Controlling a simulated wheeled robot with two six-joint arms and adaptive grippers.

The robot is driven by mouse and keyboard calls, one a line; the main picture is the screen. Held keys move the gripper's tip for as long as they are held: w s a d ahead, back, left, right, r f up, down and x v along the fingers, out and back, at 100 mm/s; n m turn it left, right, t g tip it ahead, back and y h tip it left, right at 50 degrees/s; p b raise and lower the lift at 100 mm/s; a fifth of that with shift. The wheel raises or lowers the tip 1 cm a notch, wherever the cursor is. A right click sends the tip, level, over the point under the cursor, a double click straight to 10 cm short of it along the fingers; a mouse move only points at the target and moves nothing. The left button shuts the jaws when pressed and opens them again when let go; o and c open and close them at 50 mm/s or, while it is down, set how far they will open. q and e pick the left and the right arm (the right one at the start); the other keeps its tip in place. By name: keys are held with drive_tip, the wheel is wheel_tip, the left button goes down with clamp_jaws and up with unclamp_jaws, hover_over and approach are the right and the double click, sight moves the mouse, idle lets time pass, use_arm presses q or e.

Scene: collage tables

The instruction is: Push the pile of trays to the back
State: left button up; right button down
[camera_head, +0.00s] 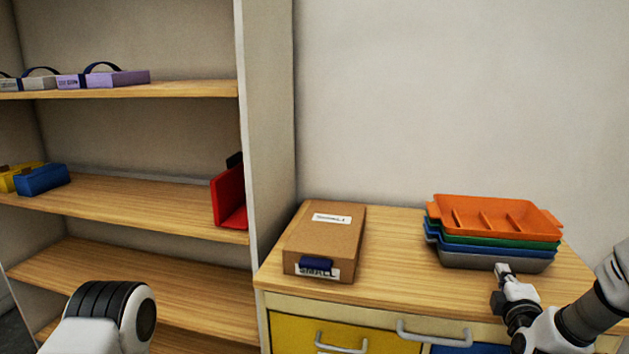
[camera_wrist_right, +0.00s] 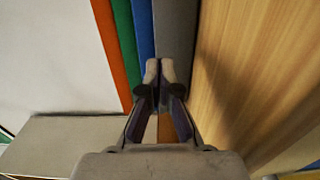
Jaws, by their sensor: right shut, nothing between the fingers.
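The pile of trays (camera_head: 494,234) stands on the right part of the wooden cabinet top. An orange tray with dividers (camera_head: 496,217) is uppermost, with green, blue and grey trays under it. My right gripper (camera_head: 503,269) is shut and empty at the front side of the grey bottom tray. In the right wrist view the closed fingertips (camera_wrist_right: 160,66) are at the grey tray (camera_wrist_right: 174,38); whether they touch it I cannot tell. Of my left arm only a white and black link shows at the lower left; its gripper is out of view.
A brown cardboard box labelled SMALL (camera_head: 325,240) lies on the cabinet top (camera_head: 392,253), left of the trays, with bare wood between. A wall is behind. Shelves (camera_head: 120,208) at left hold a red item (camera_head: 230,202), a blue box (camera_head: 41,179) and flat cases. Drawers are below.

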sight(496, 258)
drive_tip(key=shift+w, duration=0.1)
drive_tip(key=shift+x, duration=3.9)
drive_tip(key=shift+b+x, duration=0.5)
drive_tip(key=shift+x, duration=2.75)
drive_tip(key=p+v, duration=0.3)
drive_tip(key=v, duration=0.3)
drive_tip(key=shift+s+a, duration=0.1)
drive_tip(key=shift+s, duration=0.35)
